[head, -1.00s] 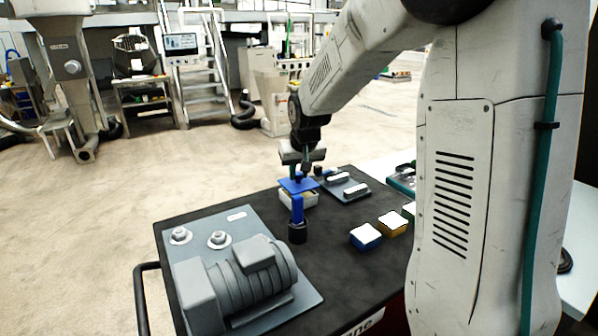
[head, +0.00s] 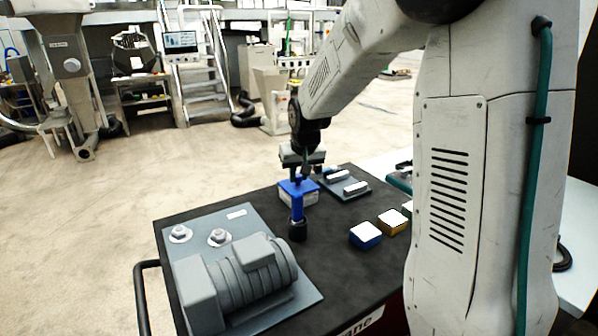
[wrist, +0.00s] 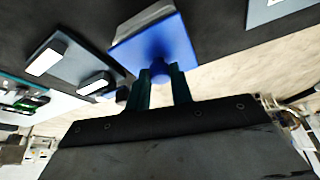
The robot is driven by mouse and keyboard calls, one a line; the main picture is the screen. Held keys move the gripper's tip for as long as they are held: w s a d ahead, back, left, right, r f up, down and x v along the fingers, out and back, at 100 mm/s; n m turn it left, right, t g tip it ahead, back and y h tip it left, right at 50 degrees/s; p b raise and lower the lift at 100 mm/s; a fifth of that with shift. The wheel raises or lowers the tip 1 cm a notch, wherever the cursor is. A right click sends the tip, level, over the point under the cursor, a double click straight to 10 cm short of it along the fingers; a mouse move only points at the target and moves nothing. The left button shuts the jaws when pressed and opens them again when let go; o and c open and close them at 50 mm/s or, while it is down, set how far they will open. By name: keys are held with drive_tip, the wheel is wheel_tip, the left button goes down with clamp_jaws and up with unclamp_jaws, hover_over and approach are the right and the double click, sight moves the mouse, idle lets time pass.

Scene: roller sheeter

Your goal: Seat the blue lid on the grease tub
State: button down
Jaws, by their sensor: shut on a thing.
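The blue lid (head: 291,186) is a flat square plate with a round knob, also in the wrist view (wrist: 168,43). My gripper (wrist: 162,84) is shut on the lid's knob. In the head view, my gripper (head: 302,174) is directly above the grease tub. The grease tub (head: 312,199) is a pale, low box on the dark cart top. One pale side of it shows beyond the lid in the wrist view (wrist: 143,21). The lid lies over the tub's top, at or very near its rim. I cannot tell whether it touches all round.
A blue upright tool with a black base (head: 297,230) stands close in front of the tub. A grey plate with two light bars (head: 345,183) lies behind right. A grey motor (head: 245,275) fills the cart's front left. Blue (head: 365,236) and yellow (head: 391,222) boxes stand right.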

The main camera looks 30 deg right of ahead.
drive_tip(key=shift+f, duration=0.35)
idle(0.6)
drive_tip(key=c, duration=0.7)
unclamp_jaws()
drive_tip(key=shift+c, duration=0.2)
drive_tip(key=shift+r, duration=0.1)
drive_tip(key=shift+r, duration=3.35)
